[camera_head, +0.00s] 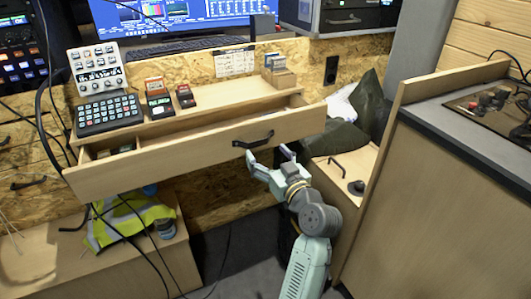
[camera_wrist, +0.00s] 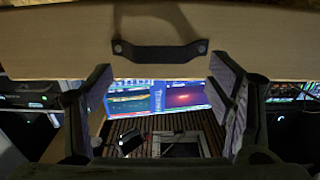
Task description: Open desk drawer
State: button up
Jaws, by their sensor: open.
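The desk drawer (camera_head: 190,155) has a light wood front and stands pulled out, with part of its inside showing behind the front. Its black bar handle (camera_head: 254,140) sits right of the middle of the front. My gripper (camera_head: 267,151) is open just below and in front of the handle and holds nothing. In the wrist view, the handle (camera_wrist: 160,51) lies across the drawer front (camera_wrist: 60,40), above and between my two spread fingers (camera_wrist: 160,85). I cannot tell whether a finger touches the drawer.
A keypad (camera_head: 108,115), a white mixer (camera_head: 98,70) and small boxes (camera_head: 158,97) stand on the desk above the drawer. A hi-vis vest (camera_head: 130,220) lies on a low bench at the left. A wooden cabinet (camera_head: 440,210) bounds the right side. Cables hang below the drawer.

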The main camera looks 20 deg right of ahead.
jog(key=s, duration=1)
jog(key=shift+s+d, duration=0.15)
jog(key=shift+s, duration=0.1)
